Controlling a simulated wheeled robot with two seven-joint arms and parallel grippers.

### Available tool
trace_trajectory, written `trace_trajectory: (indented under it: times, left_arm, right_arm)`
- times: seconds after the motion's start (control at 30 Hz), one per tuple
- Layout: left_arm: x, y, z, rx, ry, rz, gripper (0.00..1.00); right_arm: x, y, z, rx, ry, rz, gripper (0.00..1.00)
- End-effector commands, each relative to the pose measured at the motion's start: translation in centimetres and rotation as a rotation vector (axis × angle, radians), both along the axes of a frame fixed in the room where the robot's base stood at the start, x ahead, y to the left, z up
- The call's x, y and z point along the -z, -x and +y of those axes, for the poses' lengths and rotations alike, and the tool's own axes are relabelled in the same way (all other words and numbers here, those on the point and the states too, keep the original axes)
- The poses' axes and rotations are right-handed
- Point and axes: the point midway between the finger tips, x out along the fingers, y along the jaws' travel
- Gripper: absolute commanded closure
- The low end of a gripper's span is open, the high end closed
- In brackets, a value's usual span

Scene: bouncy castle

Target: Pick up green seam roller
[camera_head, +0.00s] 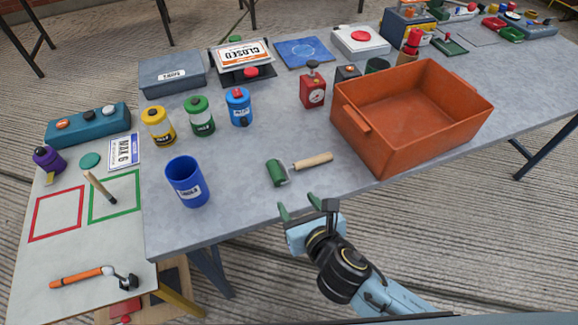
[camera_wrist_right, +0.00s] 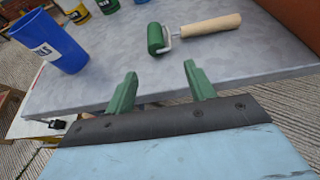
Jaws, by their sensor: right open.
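The green seam roller (camera_head: 277,172) lies on the grey table near its front edge, its wooden handle (camera_head: 313,161) pointing right. It also shows in the right wrist view, with the green roller head (camera_wrist_right: 156,38) and the pale handle (camera_wrist_right: 210,26) beyond the fingers. My right gripper (camera_head: 305,209) is open and empty at the table's front edge, a short way in front of the roller. Its two green fingers also show in the right wrist view (camera_wrist_right: 160,90), apart with nothing between them. My left gripper is not in view.
A blue cup (camera_head: 186,182) stands left of the roller, and an orange bin (camera_head: 383,150) stands to its right. Yellow (camera_head: 158,126), green (camera_head: 200,117) and blue (camera_head: 239,107) cans stand behind. A red timer-like object (camera_head: 312,90) is behind the handle. The table around the roller is clear.

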Motion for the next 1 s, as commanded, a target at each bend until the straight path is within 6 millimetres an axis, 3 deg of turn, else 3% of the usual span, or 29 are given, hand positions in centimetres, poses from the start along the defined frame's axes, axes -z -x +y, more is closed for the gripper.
trace_trajectory:
  times: [0.1, 0.37, 0.67, 0.97, 1.0]
  left_arm:
    - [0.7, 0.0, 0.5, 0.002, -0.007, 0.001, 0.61]
    - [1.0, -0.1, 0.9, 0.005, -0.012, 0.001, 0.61]
    - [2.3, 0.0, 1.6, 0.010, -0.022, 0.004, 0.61]
    - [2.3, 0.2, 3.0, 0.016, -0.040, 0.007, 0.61]
    - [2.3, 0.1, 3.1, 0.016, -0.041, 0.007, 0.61]
  right_arm:
    - [0.9, -1.9, 0.7, 0.000, -0.002, -0.002, 0.45]
    - [1.4, -3.6, 1.5, 0.002, -0.004, 0.000, 0.45]
    - [2.5, -7.3, 3.3, 0.002, -0.003, 0.001, 0.45]
    - [2.6, -7.7, 3.4, 0.001, -0.004, 0.002, 0.45]
    - [2.6, -7.7, 3.4, 0.001, -0.004, 0.002, 0.49]
